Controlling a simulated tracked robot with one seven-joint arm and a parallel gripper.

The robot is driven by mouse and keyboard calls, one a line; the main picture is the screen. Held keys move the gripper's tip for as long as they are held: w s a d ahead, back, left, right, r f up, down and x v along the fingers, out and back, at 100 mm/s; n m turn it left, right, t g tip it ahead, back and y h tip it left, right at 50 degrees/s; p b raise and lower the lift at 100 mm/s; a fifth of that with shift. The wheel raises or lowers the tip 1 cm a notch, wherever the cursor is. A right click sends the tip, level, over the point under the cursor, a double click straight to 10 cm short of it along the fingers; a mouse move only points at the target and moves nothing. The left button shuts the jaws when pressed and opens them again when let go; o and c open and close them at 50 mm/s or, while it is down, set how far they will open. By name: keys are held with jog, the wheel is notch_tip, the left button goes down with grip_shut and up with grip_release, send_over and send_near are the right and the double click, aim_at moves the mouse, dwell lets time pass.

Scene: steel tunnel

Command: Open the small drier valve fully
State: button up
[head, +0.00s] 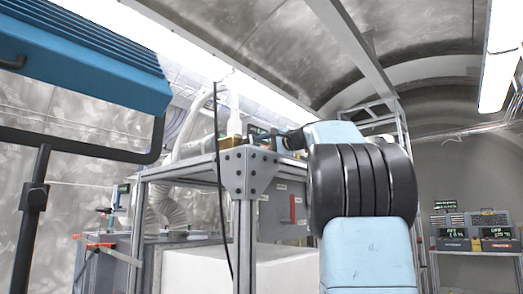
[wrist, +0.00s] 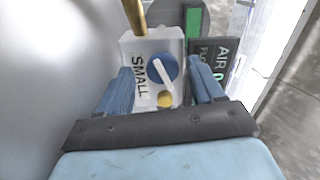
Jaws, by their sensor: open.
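The small drier valve shows in the wrist view as a pale box (wrist: 134,50) marked "SMALL". A round blue disc (wrist: 160,66) on its face carries a white lever (wrist: 163,77), which lies diagonally from upper left to lower right. A yellow knob (wrist: 165,99) sits at the lever's lower end. My gripper (wrist: 163,80) is open, its blue fingers on either side of the lever and knob, with visible gaps. I cannot tell the depth between fingertips and lever. In the head view my arm hides most of this spot.
A dark panel reading "AIR" (wrist: 222,62) stands close to the right finger. A brass pipe (wrist: 135,16) rises at the box's upper left. In the head view, a metal frame (head: 249,172) stands beside my arm, with a black cable (head: 219,190) hanging in front.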

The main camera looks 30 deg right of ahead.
jog(key=v, duration=1.2)
jog(key=shift+s, duration=0.3)
jog(key=shift+s+d, duration=0.1)
jog(key=shift+d, duration=0.05)
